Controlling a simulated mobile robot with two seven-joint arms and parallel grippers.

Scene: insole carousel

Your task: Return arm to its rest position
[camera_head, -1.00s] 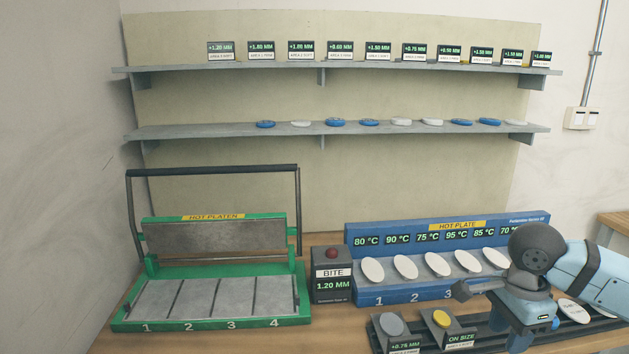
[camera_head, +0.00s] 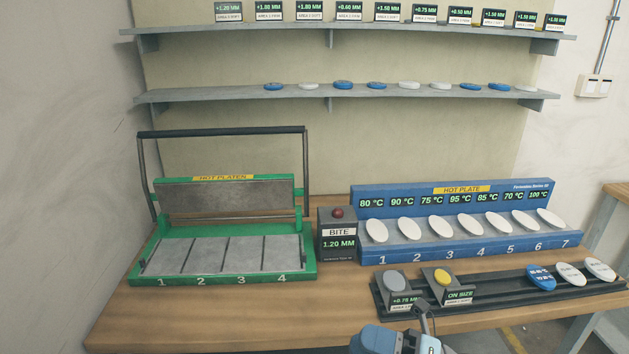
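My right gripper (camera_head: 424,314) is at the bottom edge of the head view, in front of the black rail (camera_head: 490,288). Its grey finger part points up near the "+0.75 MM" label, and the blue wrist below is cut off by the frame. Whether its fingers are open or shut does not show, and I see nothing held in it. My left arm and gripper are not in view.
The black rail carries a grey button (camera_head: 395,280), a yellow button (camera_head: 442,277), a blue disc (camera_head: 540,277) and two white discs. Behind stand the blue hot plate (camera_head: 400,255), the BITE box (camera_head: 338,245) and the open green platen press (camera_head: 215,275). The front left bench is clear.

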